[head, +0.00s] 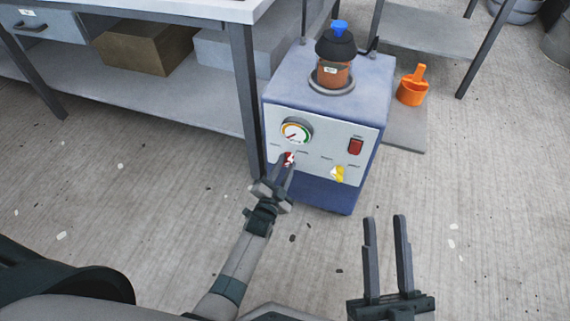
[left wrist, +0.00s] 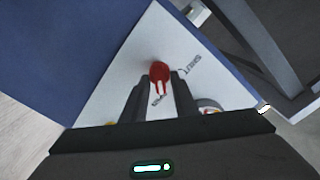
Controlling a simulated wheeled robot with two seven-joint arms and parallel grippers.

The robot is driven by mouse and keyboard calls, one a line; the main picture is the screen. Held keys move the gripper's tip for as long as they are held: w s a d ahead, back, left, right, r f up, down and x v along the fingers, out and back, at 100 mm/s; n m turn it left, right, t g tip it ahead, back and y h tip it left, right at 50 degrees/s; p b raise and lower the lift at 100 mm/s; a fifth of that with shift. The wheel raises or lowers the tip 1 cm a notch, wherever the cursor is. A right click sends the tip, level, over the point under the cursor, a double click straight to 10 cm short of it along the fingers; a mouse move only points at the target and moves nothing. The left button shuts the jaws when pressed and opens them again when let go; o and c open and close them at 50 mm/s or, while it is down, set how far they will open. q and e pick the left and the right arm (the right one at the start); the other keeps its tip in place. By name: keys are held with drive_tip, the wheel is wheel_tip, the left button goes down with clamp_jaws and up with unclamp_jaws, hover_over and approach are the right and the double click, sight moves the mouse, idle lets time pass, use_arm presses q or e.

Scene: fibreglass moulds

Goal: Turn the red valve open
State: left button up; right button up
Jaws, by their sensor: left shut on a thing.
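The red valve (head: 288,158) is on the front panel of the blue cabinet (head: 315,193), below the round gauge (head: 296,132). My left gripper (head: 285,165) reaches up to the panel with its fingers shut around the valve handle. In the left wrist view the red valve (left wrist: 160,74) shows between the fingertips (left wrist: 160,84). The label "SHUT" (left wrist: 193,64) shows beside it; another label is partly covered by the fingers. My right gripper (head: 386,258) is open and empty, over the floor at the lower right, apart from the cabinet.
A red switch (head: 356,146) and a yellow-and-white part (head: 338,174) are also on the panel. A jar with a blue cap (head: 337,58) stands on the cabinet. An orange container (head: 412,86) is at its right. A bench (head: 245,80) stands at left.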

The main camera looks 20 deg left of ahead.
use_arm(q)
drive_tip(key=shift+m, duration=0.3)
use_arm(e)
drive_tip(key=shift+w+f, duration=0.15)
drive_tip(key=shift+f, duration=0.1)
use_arm(q)
drive_tip(key=o, duration=1)
drive_tip(key=shift+s, duration=0.15)
use_arm(e)
drive_tip(key=shift+w, duration=0.1)
